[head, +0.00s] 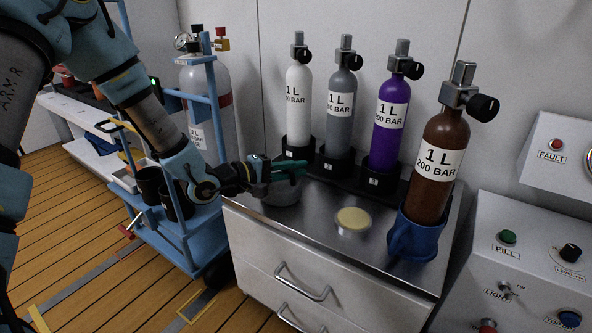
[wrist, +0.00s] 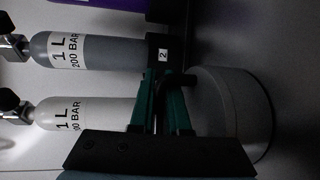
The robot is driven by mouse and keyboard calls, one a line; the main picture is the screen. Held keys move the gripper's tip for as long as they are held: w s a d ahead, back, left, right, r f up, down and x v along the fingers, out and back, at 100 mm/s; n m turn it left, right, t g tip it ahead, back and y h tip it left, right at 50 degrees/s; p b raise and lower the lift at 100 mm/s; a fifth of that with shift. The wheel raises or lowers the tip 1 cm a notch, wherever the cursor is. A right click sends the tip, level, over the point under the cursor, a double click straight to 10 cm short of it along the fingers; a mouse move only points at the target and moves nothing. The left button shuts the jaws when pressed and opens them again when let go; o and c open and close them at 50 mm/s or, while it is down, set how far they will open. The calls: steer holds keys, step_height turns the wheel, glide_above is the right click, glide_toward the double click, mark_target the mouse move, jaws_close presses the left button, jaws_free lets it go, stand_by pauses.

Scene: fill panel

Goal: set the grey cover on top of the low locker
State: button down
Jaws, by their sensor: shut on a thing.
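The grey cover (head: 281,192) is a round, drum-shaped piece at the left end of the low locker's metal top (head: 318,218). My gripper (head: 288,170), with green fingers, reaches in from the left and is shut on the cover at its upper side. In the wrist view the fingers (wrist: 178,108) meet the cover (wrist: 238,108), where a dark curved part shows between them. The fingers hide part of the cover in the head view. I cannot tell whether its underside touches the locker top or hangs just above it.
White (head: 298,105), grey (head: 341,112), purple (head: 391,95) and brown (head: 433,200) bottles stand along the back and right of the locker top. A pale yellow disc (head: 353,219) lies near its middle. A blue trolley (head: 165,235) stands left; a control panel (head: 530,255) stands right.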

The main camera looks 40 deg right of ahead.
steer(key=c, duration=0.9)
jaws_free()
steer(key=shift+f, duration=0.1)
steer(key=shift+a, duration=0.1)
steer(key=p+v, duration=0.3)
steer(key=v, duration=0.9)
